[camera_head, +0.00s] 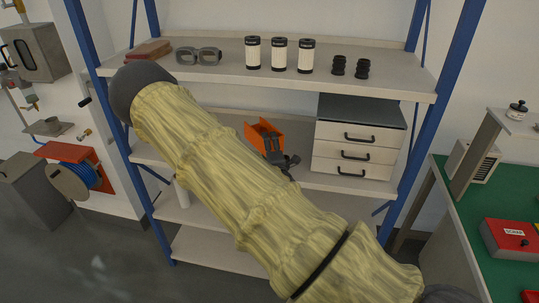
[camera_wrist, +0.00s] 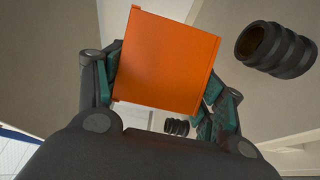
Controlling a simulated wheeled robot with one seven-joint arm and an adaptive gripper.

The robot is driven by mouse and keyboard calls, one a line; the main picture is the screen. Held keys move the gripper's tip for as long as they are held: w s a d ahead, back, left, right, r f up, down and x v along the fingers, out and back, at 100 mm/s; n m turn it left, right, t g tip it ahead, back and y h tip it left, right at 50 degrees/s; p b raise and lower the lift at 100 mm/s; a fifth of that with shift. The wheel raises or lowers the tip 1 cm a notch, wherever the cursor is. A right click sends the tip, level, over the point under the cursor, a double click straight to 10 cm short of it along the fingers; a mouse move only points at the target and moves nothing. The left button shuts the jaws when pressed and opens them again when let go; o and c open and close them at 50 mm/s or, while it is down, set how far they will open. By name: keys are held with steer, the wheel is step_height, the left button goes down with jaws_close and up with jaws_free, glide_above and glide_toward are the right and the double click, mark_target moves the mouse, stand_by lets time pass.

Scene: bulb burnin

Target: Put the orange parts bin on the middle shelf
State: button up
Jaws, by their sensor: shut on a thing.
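The orange parts bin (camera_head: 262,135) is in my gripper, left of the white drawer unit and over the shelf (camera_head: 225,127) that bears that unit. I cannot tell whether the bin touches this shelf. My gripper (camera_head: 281,162) is shut on the bin; my sleeved arm hides part of the shelf in front. In the wrist view the bin (camera_wrist: 166,62) fills the space between my gripper's fingers (camera_wrist: 160,95), its flat orange face toward the camera and slightly tilted.
The white drawer unit (camera_head: 357,150) stands close right of the bin. The upper shelf (camera_head: 220,73) bears white canisters (camera_head: 279,54), goggles (camera_head: 198,56) and black ribbed parts (camera_head: 338,65). Blue posts (camera_head: 445,85) bound the rack. A green bench (camera_head: 470,210) stands at right.

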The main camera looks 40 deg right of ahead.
step_height(320, 180, down, 3)
steer(key=shift+f+b, duration=0.1)
steer(key=shift+b, duration=0.4)
steer(key=shift+s+a+f, duration=0.1)
steer(key=shift+s+a, duration=0.05)
steer(key=shift+s, duration=0.05)
steer(key=shift+c, duration=0.6)
steer(key=o, duration=1.1)
steer(key=shift+f, duration=0.15)
steer(key=shift+o, duration=0.9)
steer(key=shift+w, duration=0.15)
steer(key=shift+d, duration=0.2)
